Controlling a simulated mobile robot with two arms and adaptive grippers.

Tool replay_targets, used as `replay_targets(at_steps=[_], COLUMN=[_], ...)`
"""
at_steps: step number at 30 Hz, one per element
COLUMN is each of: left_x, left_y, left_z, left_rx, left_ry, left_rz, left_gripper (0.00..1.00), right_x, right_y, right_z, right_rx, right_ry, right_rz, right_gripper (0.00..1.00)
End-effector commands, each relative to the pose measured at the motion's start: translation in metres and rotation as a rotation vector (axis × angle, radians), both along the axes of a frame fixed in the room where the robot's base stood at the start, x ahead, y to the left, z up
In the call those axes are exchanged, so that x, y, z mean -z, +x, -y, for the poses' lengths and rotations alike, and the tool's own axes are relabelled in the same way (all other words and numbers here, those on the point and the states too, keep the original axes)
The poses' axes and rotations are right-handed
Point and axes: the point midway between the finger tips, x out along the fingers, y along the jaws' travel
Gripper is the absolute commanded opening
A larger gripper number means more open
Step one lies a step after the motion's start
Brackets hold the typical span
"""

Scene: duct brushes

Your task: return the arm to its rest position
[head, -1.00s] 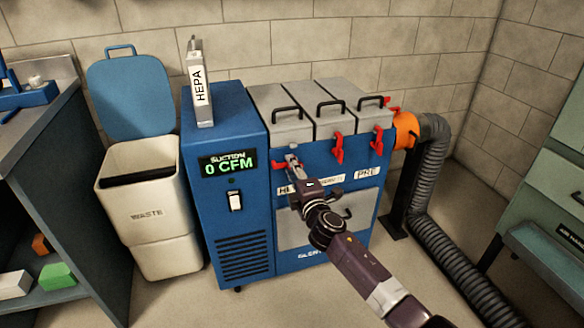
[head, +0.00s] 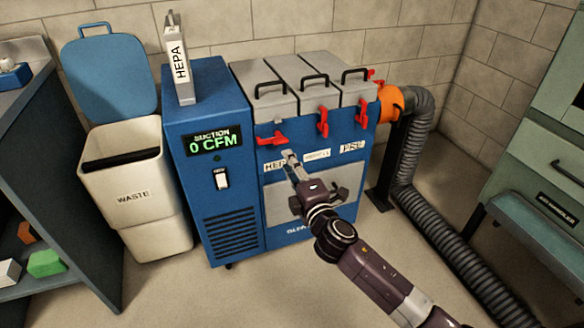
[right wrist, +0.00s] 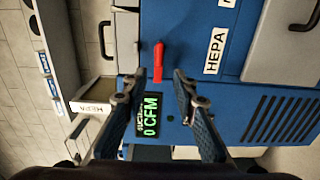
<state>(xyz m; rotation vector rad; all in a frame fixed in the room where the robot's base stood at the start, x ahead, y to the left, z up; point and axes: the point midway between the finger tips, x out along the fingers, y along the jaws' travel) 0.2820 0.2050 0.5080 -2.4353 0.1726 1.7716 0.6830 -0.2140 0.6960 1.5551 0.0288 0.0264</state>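My right gripper (head: 291,158) is in front of the blue suction unit (head: 240,237), just below its leftmost red latch (head: 272,139). In the right wrist view the gripper (right wrist: 160,76) has its two fingers apart with nothing held. The same red latch (right wrist: 158,58) shows beyond the gap between the fingertips. It lies sideways in the head view, while the other front latches, such as the middle red latch (head: 322,121), hang down. My left gripper is not in view.
A white waste bin (head: 130,197) stands left of the unit, with a dark shelf unit beyond it. A HEPA filter (head: 180,60) stands on the unit. A grey hose (head: 425,205) runs down the right side. A green cabinet (head: 540,150) stands at far right.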

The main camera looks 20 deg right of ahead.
Motion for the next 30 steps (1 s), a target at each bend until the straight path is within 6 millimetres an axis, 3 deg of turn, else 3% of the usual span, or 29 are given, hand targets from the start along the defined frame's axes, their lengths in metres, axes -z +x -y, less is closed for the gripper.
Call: replay_targets(at_steps=[5,22,26,30], left_x=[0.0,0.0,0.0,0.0], left_y=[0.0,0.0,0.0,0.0], left_z=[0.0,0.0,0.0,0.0], left_rx=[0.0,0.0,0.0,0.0], left_ry=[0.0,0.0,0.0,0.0], left_rz=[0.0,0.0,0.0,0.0], left_gripper=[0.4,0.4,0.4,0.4], right_x=[0.0,0.007,0.042,0.105], right_y=[-0.013,-0.022,-0.057,-0.136], right_z=[0.001,0.004,0.017,0.031], right_rx=[0.001,0.023,0.136,0.345], right_ry=[-0.002,0.047,0.262,0.607], right_rz=[0.0,-0.024,-0.15,-0.391], right_gripper=[0.26,0.26,0.26,0.26])
